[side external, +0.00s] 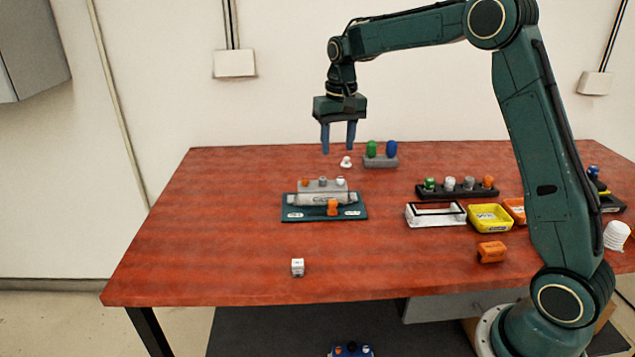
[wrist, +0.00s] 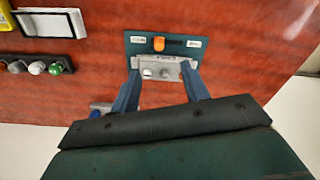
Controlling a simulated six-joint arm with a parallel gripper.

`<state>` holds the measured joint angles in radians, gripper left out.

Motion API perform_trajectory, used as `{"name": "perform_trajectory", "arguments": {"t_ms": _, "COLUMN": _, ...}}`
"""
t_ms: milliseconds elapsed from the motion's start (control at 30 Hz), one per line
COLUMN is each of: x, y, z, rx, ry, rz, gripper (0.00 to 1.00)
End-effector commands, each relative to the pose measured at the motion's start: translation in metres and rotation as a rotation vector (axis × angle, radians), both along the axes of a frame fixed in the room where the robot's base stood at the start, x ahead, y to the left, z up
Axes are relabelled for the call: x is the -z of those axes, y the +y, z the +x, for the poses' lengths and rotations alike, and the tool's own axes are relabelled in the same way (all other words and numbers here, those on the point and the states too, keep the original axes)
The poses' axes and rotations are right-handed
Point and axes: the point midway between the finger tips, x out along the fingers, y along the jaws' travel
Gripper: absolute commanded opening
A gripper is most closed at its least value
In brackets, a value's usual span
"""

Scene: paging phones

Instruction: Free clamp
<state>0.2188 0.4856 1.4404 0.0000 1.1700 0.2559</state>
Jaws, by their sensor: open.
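A teal plate (side external: 290,213) lies left of the table's middle, with small white labels. It also shows in the wrist view (wrist: 135,50). A grey block (side external: 322,197) sits on it, bearing small orange, grey and white knobs. An orange piece (side external: 333,207) stands at the plate's front, touching or close to the block; it shows in the wrist view (wrist: 158,43) too. Which part is the clamp, I cannot tell for sure.
A grey stand with green and blue pegs (side external: 380,161) and a small white piece (side external: 346,162) are behind. A black rack (side external: 457,192), white tray (side external: 436,222), yellow bin (side external: 490,226) and orange block (side external: 491,252) are right. A white cube (side external: 298,267) lies in front amid free room.

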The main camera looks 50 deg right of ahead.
Motion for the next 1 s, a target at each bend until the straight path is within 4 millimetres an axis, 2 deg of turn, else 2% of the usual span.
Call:
{"name": "perform_trajectory", "arguments": {"t_ms": 100, "x": 0.018, "y": -0.010, "z": 0.014, "rx": 0.026, "ry": 0.024, "rz": 0.006, "gripper": 0.45}}
{"name": "perform_trajectory", "arguments": {"t_ms": 300, "x": 0.032, "y": -0.017, "z": 0.023, "rx": 0.047, "ry": 0.043, "rz": 0.011, "gripper": 0.45}}
{"name": "perform_trajectory", "arguments": {"t_ms": 667, "x": 0.037, "y": -0.018, "z": 0.024, "rx": 0.049, "ry": 0.045, "rz": 0.011, "gripper": 0.45}}
{"name": "perform_trajectory", "arguments": {"t_ms": 867, "x": 0.053, "y": -0.018, "z": 0.024, "rx": 0.049, "ry": 0.046, "rz": 0.012, "gripper": 0.45}}
{"name": "perform_trajectory", "arguments": {"t_ms": 1000, "x": 0.070, "y": -0.018, "z": 0.023, "rx": 0.049, "ry": 0.048, "rz": 0.013, "gripper": 0.45}}
